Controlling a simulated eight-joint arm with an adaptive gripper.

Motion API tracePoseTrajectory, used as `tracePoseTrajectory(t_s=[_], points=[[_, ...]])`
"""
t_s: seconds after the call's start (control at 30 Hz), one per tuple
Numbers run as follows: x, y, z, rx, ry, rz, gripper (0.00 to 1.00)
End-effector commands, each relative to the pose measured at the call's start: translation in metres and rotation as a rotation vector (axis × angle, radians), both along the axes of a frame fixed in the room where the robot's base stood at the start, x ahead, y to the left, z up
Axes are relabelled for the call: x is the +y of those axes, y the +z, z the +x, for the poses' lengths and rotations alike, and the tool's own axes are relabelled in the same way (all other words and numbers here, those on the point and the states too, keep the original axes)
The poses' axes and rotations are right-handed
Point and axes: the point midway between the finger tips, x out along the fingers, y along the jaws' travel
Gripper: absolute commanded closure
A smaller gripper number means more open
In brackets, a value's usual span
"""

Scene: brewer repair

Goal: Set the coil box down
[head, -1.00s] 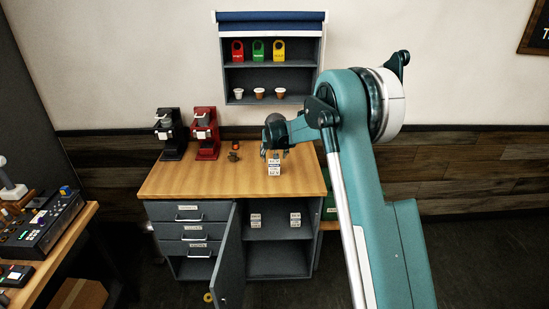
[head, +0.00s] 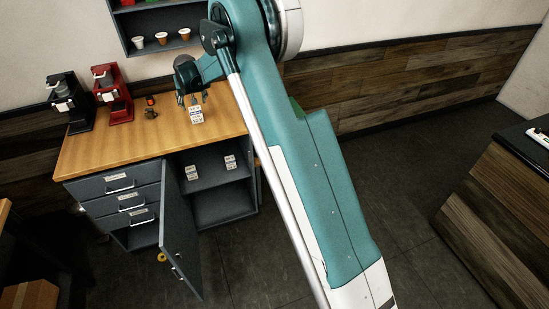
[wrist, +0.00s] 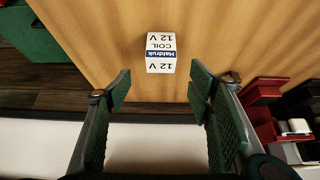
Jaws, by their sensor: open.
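The coil box (wrist: 161,53) is a small white box with a blue band and the words "COIL" and "12 V". It stands on the wooden counter (wrist: 110,40), and it also shows in the head view (head: 196,115) near the counter's right part. My gripper (wrist: 160,80) is open and empty in the wrist view, its two fingers apart with the box ahead of and between their tips. In the head view my gripper (head: 191,100) is just behind and above the box. I see a gap between the fingers and the box in the wrist view.
A black brewer (head: 70,103) and a red brewer (head: 113,94) stand at the counter's back left, with a small dark part (head: 151,109) beside them. Below, the cabinet door (head: 178,235) hangs open; small white boxes (head: 191,172) are on its shelf. A wall shelf (head: 150,50) holds cups.

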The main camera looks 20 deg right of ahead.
Motion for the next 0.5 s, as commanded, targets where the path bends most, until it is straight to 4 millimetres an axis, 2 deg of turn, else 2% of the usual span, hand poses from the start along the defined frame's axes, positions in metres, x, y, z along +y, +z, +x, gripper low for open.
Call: tracePoseTrajectory(t_s=[0.27, 0.5], points=[[-0.014, 0.037, -0.027, -0.002, 0.000, 0.000, 0.48], [-0.033, 0.083, -0.067, -0.005, 0.001, 0.001, 0.48]])
